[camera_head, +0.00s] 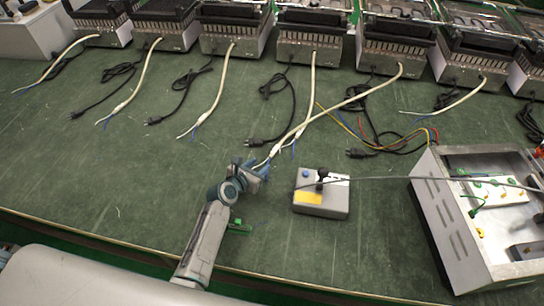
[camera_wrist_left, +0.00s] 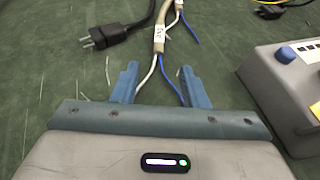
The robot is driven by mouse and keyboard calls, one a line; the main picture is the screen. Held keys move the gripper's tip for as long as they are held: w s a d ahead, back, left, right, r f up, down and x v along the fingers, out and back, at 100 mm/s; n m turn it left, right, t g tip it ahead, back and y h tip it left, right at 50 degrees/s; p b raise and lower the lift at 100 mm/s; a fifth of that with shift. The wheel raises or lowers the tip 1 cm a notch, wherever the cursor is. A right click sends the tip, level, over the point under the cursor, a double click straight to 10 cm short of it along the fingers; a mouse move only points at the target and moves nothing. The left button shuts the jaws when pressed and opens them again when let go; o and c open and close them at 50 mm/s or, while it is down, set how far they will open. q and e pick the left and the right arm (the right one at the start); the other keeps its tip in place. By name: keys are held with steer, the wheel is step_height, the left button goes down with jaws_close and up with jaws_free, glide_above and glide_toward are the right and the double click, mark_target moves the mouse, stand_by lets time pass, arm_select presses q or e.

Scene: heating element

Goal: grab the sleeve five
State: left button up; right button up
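Beige sleeves with white and blue wire ends run from the heaters. One from the fifth heater from the left, the likely sleeve five (camera_head: 345,102), slants down-left towards my left gripper (camera_head: 262,169). Its end converges with a neighbouring sleeve (camera_head: 311,85), so which end is which is hard to tell. In the left wrist view, a labelled sleeve (camera_wrist_left: 160,35) lies just ahead of my left gripper (camera_wrist_left: 160,88). The label is too small to read. The blue fingers are apart, with the sleeve's white and blue wires between them. My right gripper is not in view.
A black plug (camera_wrist_left: 100,38) lies left of the sleeve in the left wrist view. A grey control box (camera_head: 322,200) stands right of my left gripper, and an open metal case (camera_head: 440,215) further right. Heaters line the back.

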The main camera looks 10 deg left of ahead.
mark_target(270, 156)
arm_select(q)
steer(key=shift+w+d+f, duration=0.2)
steer(key=shift+w+f, duration=0.1)
steer(key=shift+w, duration=0.25)
steer(key=shift+w+d+f, duration=0.2)
steer(key=shift+w, duration=0.35)
steer(key=b+x, duration=0.1)
steer(key=x, duration=0.3)
steer(key=shift+w+f, duration=0.2)
steer(key=shift+w, duration=0.1)
steer(key=shift+r, duration=0.1)
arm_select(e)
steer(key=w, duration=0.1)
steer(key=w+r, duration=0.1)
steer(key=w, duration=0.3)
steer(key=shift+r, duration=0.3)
arm_select(q)
jaws_close()
